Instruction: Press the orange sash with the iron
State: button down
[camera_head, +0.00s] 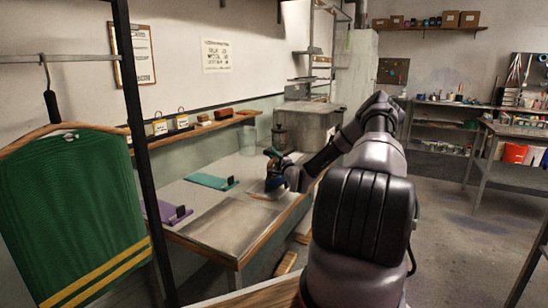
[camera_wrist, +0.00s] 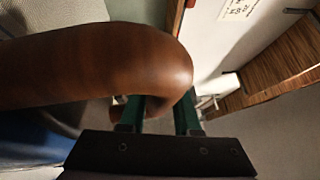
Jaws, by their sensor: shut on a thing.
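My gripper (camera_head: 280,170) is at the right end of the long worktable. In the wrist view, its green fingers (camera_wrist: 160,112) are shut on the brown curved handle (camera_wrist: 100,68) of the iron. The iron (camera_head: 273,183) has a dark blue body and stands low at the worktable's surface; I cannot tell whether its sole touches anything. A small orange-tinted patch (camera_head: 259,195) shows at its lower left edge, perhaps the orange sash. The rest of it is hidden by the iron and my arm.
On the worktable (camera_head: 222,217) lie a teal cloth (camera_head: 208,181) and a purple cloth (camera_head: 160,212), each beside a small black stand. A glass jar (camera_head: 248,140) and a dark pot (camera_head: 280,137) stand behind. A green striped garment (camera_head: 75,205) hangs at left. The table's front middle is bare.

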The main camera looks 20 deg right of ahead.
dwell(0.6)
jog(key=shift+r, duration=2.65)
